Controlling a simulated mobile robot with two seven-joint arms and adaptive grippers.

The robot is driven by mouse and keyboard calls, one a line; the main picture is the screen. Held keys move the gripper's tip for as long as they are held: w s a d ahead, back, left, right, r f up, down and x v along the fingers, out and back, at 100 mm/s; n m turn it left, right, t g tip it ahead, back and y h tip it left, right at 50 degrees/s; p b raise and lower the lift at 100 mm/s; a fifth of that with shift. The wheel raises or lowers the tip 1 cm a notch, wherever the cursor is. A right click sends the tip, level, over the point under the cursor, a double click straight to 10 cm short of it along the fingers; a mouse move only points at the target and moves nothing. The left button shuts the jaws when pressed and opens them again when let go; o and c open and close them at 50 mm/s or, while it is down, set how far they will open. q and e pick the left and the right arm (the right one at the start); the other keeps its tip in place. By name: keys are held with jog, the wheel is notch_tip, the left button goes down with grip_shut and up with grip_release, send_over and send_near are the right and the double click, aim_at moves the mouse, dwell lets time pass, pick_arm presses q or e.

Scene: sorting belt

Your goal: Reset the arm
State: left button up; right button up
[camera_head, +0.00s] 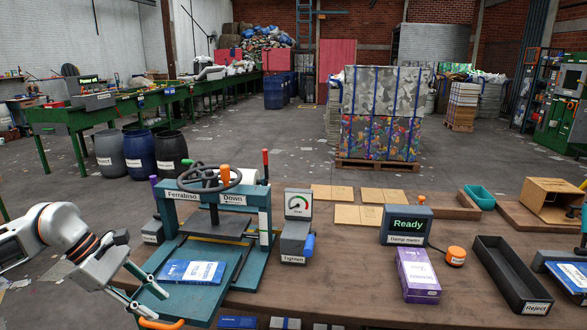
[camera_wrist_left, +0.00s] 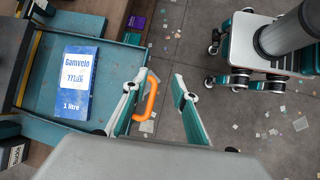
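My left gripper (camera_head: 155,305) is open and empty at the front left of the bench, beside the teal press (camera_head: 262,218). In the left wrist view its two fingers (camera_wrist_left: 158,80) stand apart, with the orange handle (camera_wrist_left: 150,100) of the press tray showing between them, close to the left finger. I cannot tell if they touch. A flat blue and white milk carton (camera_head: 192,271) lies on the press tray; it also shows in the left wrist view (camera_wrist_left: 76,84), left of the fingers. My right gripper is not in view.
A grey tightening unit (camera_head: 294,240), a display reading Ready (camera_head: 406,225), a purple carton (camera_head: 418,275) and a black Reject tray (camera_head: 513,275) stand on the bench to the right. Flat cardboard pieces (camera_head: 358,215) lie behind. Floor is open left of the bench.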

pick_arm(q)
jog(key=s+d+f+n+t+h, duration=0.1)
jog(key=d+n+t+h, duration=0.2)
jog(key=d+n+h, duration=0.7)
jog(key=s+d+n+t+h, duration=0.1)
jog(key=s+d+n+t, duration=0.35)
jog(key=d, duration=1.15)
jog(key=a+f+n+t+y, duration=0.3)
jog(key=f+n+y, duration=0.3)
jog(key=n, duration=0.7)
jog(key=a+f+n+t+y, duration=0.35)
jog(key=f+n, duration=0.35)
jog(key=n, duration=0.5)
jog(key=s+a+f+n+g+y, duration=0.2)
jog(key=s+f+n, duration=0.3)
jog(key=s+f, duration=0.1)
jog(key=s+a+f+n+g+y, duration=0.2)
jog(key=s+f+n, duration=0.3)
jog(key=f, duration=0.4)
jog(key=shift+s+a+n+g+y, duration=0.25)
jog(key=shift+s+n+g+y, duration=0.15)
jog(key=shift+s+y, duration=0.25)
